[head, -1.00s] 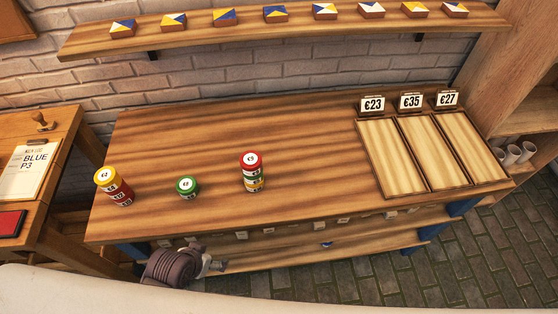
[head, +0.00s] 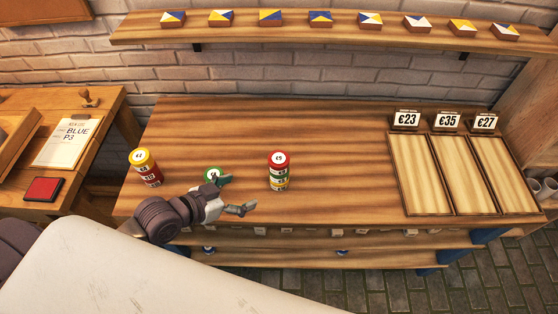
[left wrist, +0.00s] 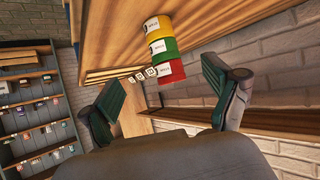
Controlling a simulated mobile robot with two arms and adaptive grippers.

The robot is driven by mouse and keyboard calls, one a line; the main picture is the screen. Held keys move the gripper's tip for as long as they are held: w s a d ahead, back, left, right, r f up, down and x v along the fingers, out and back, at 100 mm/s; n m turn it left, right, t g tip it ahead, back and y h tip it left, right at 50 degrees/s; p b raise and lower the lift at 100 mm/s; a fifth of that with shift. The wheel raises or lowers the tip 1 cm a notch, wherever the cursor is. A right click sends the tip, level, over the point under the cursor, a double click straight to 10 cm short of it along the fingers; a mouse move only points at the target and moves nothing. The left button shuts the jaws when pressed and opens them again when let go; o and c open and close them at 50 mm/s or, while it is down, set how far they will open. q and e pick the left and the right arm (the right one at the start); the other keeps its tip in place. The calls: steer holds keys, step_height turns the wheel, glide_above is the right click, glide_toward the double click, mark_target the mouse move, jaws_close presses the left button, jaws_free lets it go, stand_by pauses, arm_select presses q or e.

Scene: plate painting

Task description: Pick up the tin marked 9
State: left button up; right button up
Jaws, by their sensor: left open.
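My left gripper (head: 240,195) is open and empty over the table's front part, its fingers pointing right toward a stack of a red, a green and a yellow tin (head: 279,170). A green tin (head: 212,174) stands left of that stack, partly hidden behind my gripper. A yellow tin (head: 139,155) tops red tins (head: 150,178) at the far left. In the left wrist view, the red tin (left wrist: 169,72), green tin (left wrist: 163,48) and yellow tin (left wrist: 159,27) show stacked, beyond the open fingers and apart from them. I cannot surely read a 9 on any tin. My right gripper is out of view.
The wooden table (head: 335,150) is clear between the stack and the light trays (head: 421,176) on the right. Price signs (head: 447,121) stand behind the trays. A wall shelf (head: 290,27) holds several small painted blocks.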

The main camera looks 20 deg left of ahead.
mark_target(270, 164)
arm_select(q)
steer(key=shift+t+h, duration=0.6)
steer(key=shift+h, duration=0.1)
steer(key=w+d, duration=0.1)
steer(key=w, duration=0.2)
steer(key=w+d+p, duration=0.1)
steer(key=w+d, duration=0.1)
steer(key=w, duration=0.1)
steer(key=w+d+p, duration=0.1)
steer(key=w, duration=0.2)
steer(key=shift+d+r, duration=0.2)
steer(key=shift+r, duration=0.05)
steer(key=x, duration=0.3)
steer(key=shift+w+d+f+p, duration=0.15)
steer(key=shift+w+d+p, duration=0.1)
steer(key=shift+p, duration=0.15)
steer(key=shift+w+f, duration=0.2)
steer(key=shift+w, duration=0.05)
steer(key=shift+s, duration=0.1)
steer(key=shift+c, duration=0.6)
steer(key=shift+m, duration=0.3)
steer(key=c, duration=1.2)
steer(key=shift+r, duration=0.15)
